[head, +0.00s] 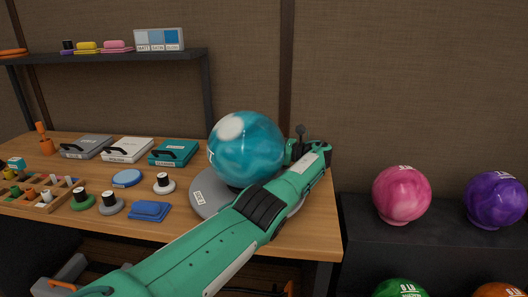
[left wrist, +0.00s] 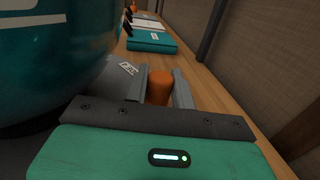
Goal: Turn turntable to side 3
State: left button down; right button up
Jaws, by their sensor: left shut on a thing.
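A glossy teal ball (head: 246,149) with a pale patch sits on the grey round turntable (head: 207,194) at the right end of the wooden table. A small white label on the turntable's near-left edge is too small to read surely. My left arm reaches across in front of the turntable, its wrist to the right of the ball; the fingers are hidden in the head view. In the left wrist view my left gripper (left wrist: 160,92) is shut on an upright orange peg (left wrist: 158,84), with the teal ball (left wrist: 50,55) close at the left. My right gripper is not in view.
Grey, white and teal boxes (head: 174,153) stand at the table's back. A dark rack (head: 450,228) with pink (head: 401,194) and purple (head: 495,200) balls stands at the right.

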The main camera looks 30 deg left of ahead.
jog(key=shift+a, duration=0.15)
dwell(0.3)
pick_arm(q)
jog(key=c, duration=1.2)
grip_release()
